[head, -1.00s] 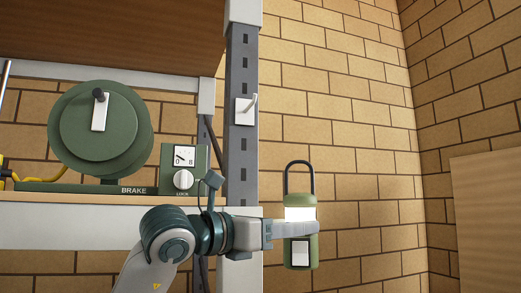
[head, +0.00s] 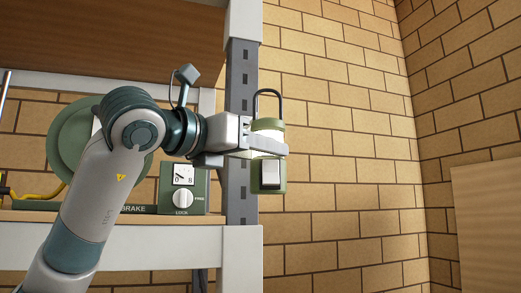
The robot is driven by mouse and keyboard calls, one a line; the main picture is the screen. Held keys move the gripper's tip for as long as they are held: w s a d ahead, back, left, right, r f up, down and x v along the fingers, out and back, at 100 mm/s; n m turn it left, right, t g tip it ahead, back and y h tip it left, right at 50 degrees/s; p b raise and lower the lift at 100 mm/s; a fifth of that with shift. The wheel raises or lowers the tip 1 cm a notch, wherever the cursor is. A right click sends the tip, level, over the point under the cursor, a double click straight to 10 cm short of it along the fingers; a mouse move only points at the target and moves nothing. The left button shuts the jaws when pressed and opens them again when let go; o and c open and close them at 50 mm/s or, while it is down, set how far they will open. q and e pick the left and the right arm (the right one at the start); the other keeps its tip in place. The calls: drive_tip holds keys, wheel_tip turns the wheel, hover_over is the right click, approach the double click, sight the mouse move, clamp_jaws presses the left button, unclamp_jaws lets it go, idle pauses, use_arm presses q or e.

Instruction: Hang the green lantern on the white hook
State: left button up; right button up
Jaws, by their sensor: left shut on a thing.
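The green lantern (head: 270,178) is upright, with a lit white band, a pale panel on its front and a dark wire handle loop on top. My left gripper (head: 268,147) is shut around its middle and holds it in the air, just right of the grey shelf post. The handle loop stands free above the gripper. The white hook is hidden now behind my left gripper and wrist; it sits on the post in the earlier view. My right gripper is not in view.
The slotted grey post (head: 241,70) stands directly beside the lantern. On the shelf at left are a green brake wheel (head: 70,140), partly covered by my arm, and a lock box (head: 183,190). Open space lies right of the lantern, before the brick wall (head: 345,150).

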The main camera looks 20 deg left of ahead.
use_arm(q)
drive_tip(key=shift+w+a+r, duration=0.1)
idle(0.3)
drive_tip(key=shift+w+a+f+p, duration=0.4)
drive_tip(key=shift+w+a+p, duration=0.2)
drive_tip(key=shift+w+a, duration=0.7)
drive_tip(key=shift+w+a+f+p, duration=0.5)
drive_tip(key=shift+w+a, duration=0.25)
drive_tip(key=shift+w, duration=1)
drive_tip(key=shift+w+a+f+p, duration=0.35)
drive_tip(key=shift+w+a+p, duration=0.3)
drive_tip(key=shift+w+a, duration=0.65)
drive_tip(key=shift+w+d, duration=0.25)
drive_tip(key=o, duration=1.6)
drive_tip(key=shift+c, duration=0.2)
